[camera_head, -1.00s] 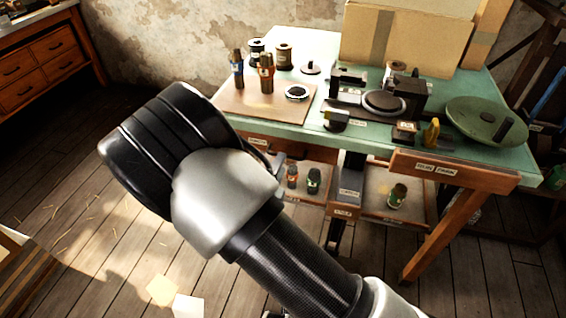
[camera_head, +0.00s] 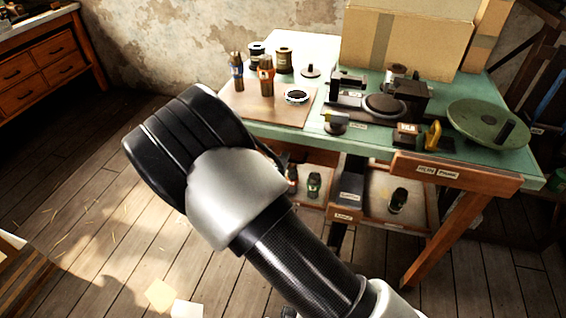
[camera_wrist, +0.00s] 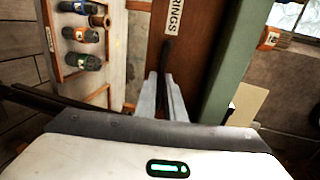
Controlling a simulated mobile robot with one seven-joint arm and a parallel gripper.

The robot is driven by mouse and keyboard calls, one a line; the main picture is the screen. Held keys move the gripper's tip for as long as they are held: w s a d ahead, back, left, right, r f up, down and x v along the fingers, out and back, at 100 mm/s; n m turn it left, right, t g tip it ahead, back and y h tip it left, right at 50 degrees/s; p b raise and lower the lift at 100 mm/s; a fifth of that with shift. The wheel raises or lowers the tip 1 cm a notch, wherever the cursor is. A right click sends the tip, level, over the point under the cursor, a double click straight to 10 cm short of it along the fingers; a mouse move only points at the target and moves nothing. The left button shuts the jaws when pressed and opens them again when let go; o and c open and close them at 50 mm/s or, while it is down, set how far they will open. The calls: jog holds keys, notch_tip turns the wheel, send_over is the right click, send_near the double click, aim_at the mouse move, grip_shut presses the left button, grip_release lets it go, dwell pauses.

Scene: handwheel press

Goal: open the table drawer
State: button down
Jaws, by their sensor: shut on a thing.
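In the wrist view a brown wooden drawer front (camera_wrist: 188,62) with a white label reading "RINGS" runs beside the green table edge (camera_wrist: 232,62). A dark handle (camera_wrist: 166,48) stands on this front. My gripper (camera_wrist: 161,78) has its two silver fingers close together at the handle, shut on it. In the head view my arm hides the gripper and the drawer front it holds. The green-topped table (camera_head: 375,145) shows there. I cannot tell how far the drawer is out.
Another labelled wooden front (camera_head: 455,173) is at the table's right. Below are trays with small bottles (camera_head: 314,185). On top stand a press (camera_head: 385,100), a green handwheel (camera_head: 487,123) and a cardboard box (camera_head: 408,40).

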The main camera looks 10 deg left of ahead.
jog(key=f+p+v, duration=0.2)
jog(key=p+v, duration=0.1)
jog(key=v, duration=0.8)
jog(key=s+f+p+v, duration=0.1)
jog(key=p+v, duration=0.3)
jog(key=v, duration=0.6)
jog(key=shift+s+f, duration=0.4)
jog(key=shift+f, duration=0.2)
jog(key=c, duration=1.8)
grip_release()
jog(key=shift+c, duration=0.2)
jog(key=p+v, duration=0.1)
jog(key=v, duration=1.6)
jog(key=shift+s+p, duration=0.2)
jog(key=shift+p, duration=0.2)
